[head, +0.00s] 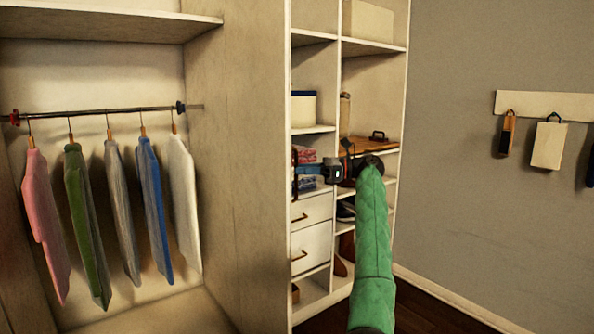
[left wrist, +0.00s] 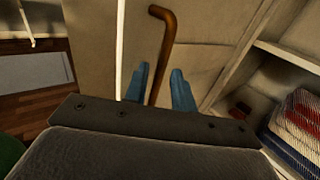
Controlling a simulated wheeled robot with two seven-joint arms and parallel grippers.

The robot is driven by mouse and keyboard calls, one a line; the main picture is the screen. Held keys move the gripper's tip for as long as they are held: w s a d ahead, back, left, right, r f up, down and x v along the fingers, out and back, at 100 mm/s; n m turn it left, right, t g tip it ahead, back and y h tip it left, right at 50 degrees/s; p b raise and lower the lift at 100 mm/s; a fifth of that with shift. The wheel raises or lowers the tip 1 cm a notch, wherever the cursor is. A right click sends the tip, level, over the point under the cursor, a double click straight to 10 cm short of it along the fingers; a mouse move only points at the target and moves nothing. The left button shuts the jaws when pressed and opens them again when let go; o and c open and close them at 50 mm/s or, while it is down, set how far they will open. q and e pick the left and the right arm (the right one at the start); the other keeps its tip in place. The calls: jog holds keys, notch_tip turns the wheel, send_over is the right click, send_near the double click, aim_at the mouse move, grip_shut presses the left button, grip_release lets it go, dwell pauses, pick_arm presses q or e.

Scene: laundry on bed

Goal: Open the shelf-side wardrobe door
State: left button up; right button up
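The wardrobe's shelf side (head: 340,120) stands uncovered, with its shelves and drawers in plain view. A tall beige panel (head: 238,150) stands at its left, its edge toward me; I cannot tell whether this is the door or a divider. In the left wrist view a brown bar handle (left wrist: 168,25) stands out from a beige panel (left wrist: 215,25). My left gripper (head: 305,170) is at that panel's edge, in front of the shelves. Its blue fingers (left wrist: 160,88) are apart, with the handle running between them; contact is unclear. My right gripper is not in view.
Shirts (head: 120,215) hang from a rod in the left section. Folded clothes (left wrist: 300,125) lie on a shelf close to the left gripper's right in the wrist view. Drawers (head: 312,245) are below. A grey wall with hooks (head: 540,105) is at the right, with bare floor below.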

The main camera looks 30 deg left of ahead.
pick_arm(q)
jog(key=v, duration=0.5)
dwell(0.5)
